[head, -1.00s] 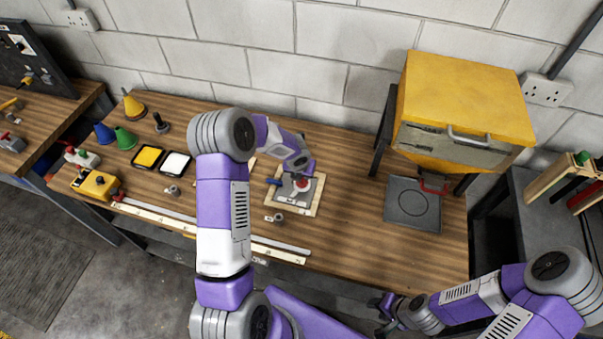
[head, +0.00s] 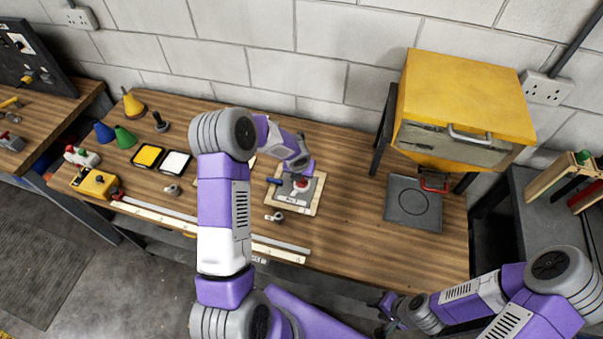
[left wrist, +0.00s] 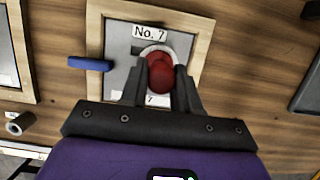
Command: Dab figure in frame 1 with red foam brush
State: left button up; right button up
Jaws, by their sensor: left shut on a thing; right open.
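A wooden frame (head: 317,201) with a grey plate lies on the bench; it fills the top of the left wrist view (left wrist: 198,22). Its label reads "No. 7"; no frame number 1 is readable. My left gripper (left wrist: 158,92) is over the plate, shut on a red round-headed thing, apparently the red foam brush (left wrist: 161,80). Red also shows inside a pale ring just beyond it; whether this is paint or brush is unclear, as is contact. A blue handle (left wrist: 90,63) lies at the frame's left side. My right gripper (head: 385,304) is open and empty off the bench's front.
A yellow tray (head: 148,156) and a white tray (head: 175,163) lie to the left, near coloured cones (head: 125,138). A long rail (head: 215,229) runs along the front. A yellow oven-like box (head: 465,95) stands right, behind a grey plate (head: 413,204).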

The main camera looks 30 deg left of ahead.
pick_arm(q)
jog(key=shift+f, duration=0.15)
dwell(0.4)
notch_tip(320, 180, up, 5)
jog(key=p, duration=0.4)
jog(key=shift+f, duration=0.15)
jog(key=shift+f, duration=0.1)
